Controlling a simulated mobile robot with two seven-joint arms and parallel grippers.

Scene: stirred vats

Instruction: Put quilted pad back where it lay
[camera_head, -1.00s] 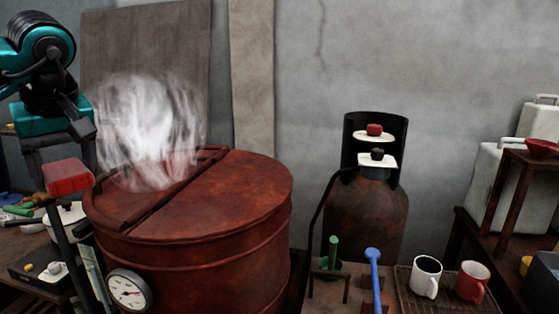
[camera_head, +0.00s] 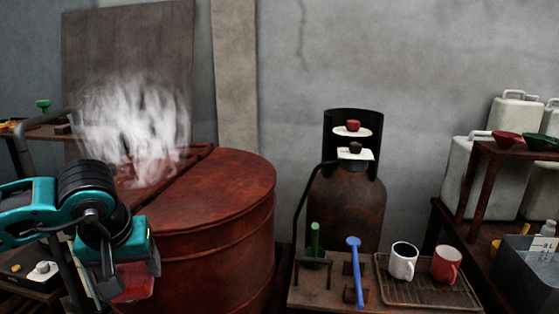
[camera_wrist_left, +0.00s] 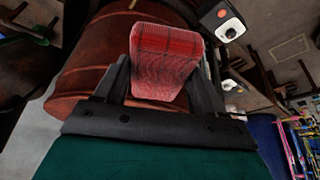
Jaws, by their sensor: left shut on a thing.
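The quilted pad (camera_head: 132,283) is red with a fine grid pattern. My left gripper (camera_head: 112,280) is shut on it, in front of the rusty vat's left side in the head view. In the left wrist view the pad (camera_wrist_left: 165,55) sits between the two dark fingers (camera_wrist_left: 165,90), with the vat behind it. The pad's lower part is cut off or hidden by the gripper in the head view. My right gripper is not in view.
The large rusty vat (camera_head: 225,215) has a half-lid, and white steam (camera_head: 135,125) rises from its left side. A low table (camera_head: 330,292) holds a blue tool (camera_head: 355,270), a white mug (camera_head: 403,261) and a red mug (camera_head: 446,264) on a rack. A rusty gas cylinder (camera_head: 345,210) stands behind.

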